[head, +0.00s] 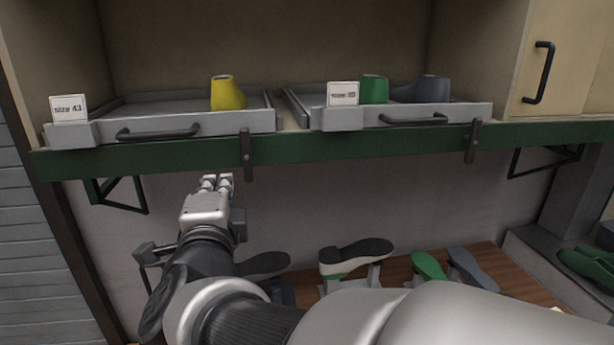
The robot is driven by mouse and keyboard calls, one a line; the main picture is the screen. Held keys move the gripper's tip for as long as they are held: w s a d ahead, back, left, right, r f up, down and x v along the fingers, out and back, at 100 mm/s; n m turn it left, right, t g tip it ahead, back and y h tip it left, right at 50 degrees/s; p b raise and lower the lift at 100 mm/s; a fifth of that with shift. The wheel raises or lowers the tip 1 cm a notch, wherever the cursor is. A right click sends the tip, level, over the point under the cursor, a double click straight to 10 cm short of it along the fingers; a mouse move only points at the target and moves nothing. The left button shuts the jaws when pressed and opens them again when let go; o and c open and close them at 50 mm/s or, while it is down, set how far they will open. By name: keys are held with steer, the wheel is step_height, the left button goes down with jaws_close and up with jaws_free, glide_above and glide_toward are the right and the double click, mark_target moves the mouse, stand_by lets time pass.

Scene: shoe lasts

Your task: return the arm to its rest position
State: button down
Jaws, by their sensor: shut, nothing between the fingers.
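My gripper (217,183) is at the left of the head view, in front of the wall and just below the green shelf edge. Its fingers are together and hold nothing. My arm reaches up to it from the bottom of the view and hides part of the bench below. A yellow shoe last (228,93) stands in the left grey tray (190,122), above the gripper. A green last (374,90) and a blue-grey last (432,89) are in the right grey tray (465,113).
The green shelf edge (350,143) runs above the gripper, with dark brackets beneath. A wooden bench (485,258) holds several soles or lasts, including a black-soled one (356,255) and a green one (429,266). A cupboard door (565,60) is at upper right. Green shoes (585,265) lie at far right.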

steer(key=shift+s+d, duration=0.1)
steer(key=shift+s, duration=0.2)
steer(key=s+d+f+n+g+h+b, duration=0.1)
steer(key=s+d+f+n+g+b, duration=0.3)
steer(key=s+d+f, duration=0.3)
steer(key=s+d+f+n+g+h+b, duration=0.1)
steer(key=s+d+f+n+g+b, duration=0.3)
steer(key=d+f, duration=0.9)
steer(key=s+d+f+n+g+h+b, duration=0.2)
steer(key=s+d+f+n+g+b, duration=0.2)
steer(key=s+d+f+n, duration=0.3)
steer(key=s+d+f, duration=0.4)
steer(key=s+f, duration=0.1)
steer(key=shift+g+b, duration=0.4)
steer(key=shift+f, duration=0.1)
